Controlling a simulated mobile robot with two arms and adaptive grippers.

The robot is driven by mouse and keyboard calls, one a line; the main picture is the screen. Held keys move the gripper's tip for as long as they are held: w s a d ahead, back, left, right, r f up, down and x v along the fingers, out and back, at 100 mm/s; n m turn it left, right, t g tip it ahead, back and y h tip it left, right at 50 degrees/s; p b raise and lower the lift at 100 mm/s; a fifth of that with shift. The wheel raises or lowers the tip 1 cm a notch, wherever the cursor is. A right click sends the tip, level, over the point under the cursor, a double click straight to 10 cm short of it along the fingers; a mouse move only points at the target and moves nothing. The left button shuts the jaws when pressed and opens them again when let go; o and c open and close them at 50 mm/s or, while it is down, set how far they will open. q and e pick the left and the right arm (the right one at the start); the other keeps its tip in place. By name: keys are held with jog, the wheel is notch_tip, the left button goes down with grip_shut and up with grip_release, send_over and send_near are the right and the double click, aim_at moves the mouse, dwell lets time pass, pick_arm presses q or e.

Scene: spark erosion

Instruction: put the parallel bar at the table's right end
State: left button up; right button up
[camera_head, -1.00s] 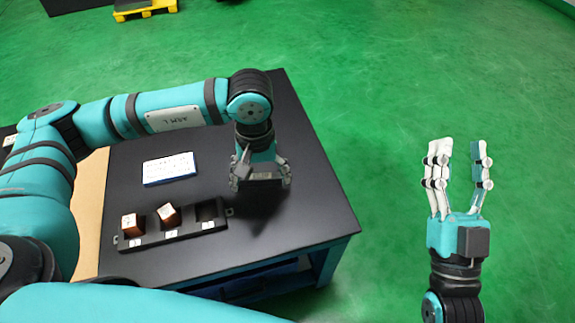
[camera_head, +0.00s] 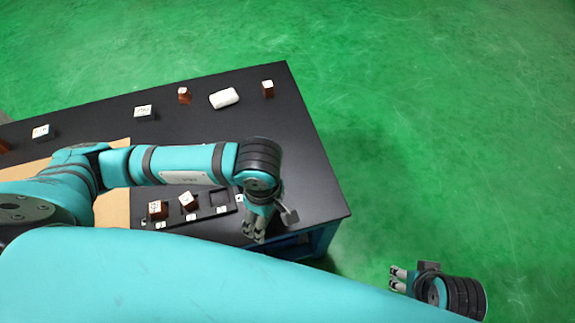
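My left gripper (camera_head: 255,226) points down at the table's front edge, near the right end of the dark table (camera_head: 310,190). Its fingers are small and seen at an angle, so whether they hold a bar is unclear. I cannot pick out the parallel bar for certain in this view. My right gripper (camera_head: 400,279) is off the table at lower right, above the green floor. Its fingers look apart, with nothing between them.
Along the back stand copper pieces (camera_head: 184,95) (camera_head: 268,89), a white rounded block (camera_head: 224,98) and labelled blocks (camera_head: 145,112) (camera_head: 41,132).

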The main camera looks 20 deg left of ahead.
pick_arm(q)
jog(key=b, duration=0.1)
send_over(288, 172)
jog(key=shift+s+f, duration=0.2)
jog(key=shift+f, duration=0.5)
jog(key=shift+w, duration=0.15)
jog(key=shift+f+b, duration=0.6)
jog(key=shift+f, duration=1.15)
pick_arm(e)
jog(key=shift+s+d+r, duration=0.1)
jog(key=shift+s+r, duration=0.3)
jog(key=shift+r, duration=0.25)
pick_arm(q)
jog(key=shift+f, duration=0.1)
pick_arm(e)
jog(key=shift+f, duration=0.1)
pick_arm(q)
jog(key=o, duration=1.3)
jog(key=shift+o, duration=0.2)
pick_arm(e)
jog(key=shift+w, duration=0.2)
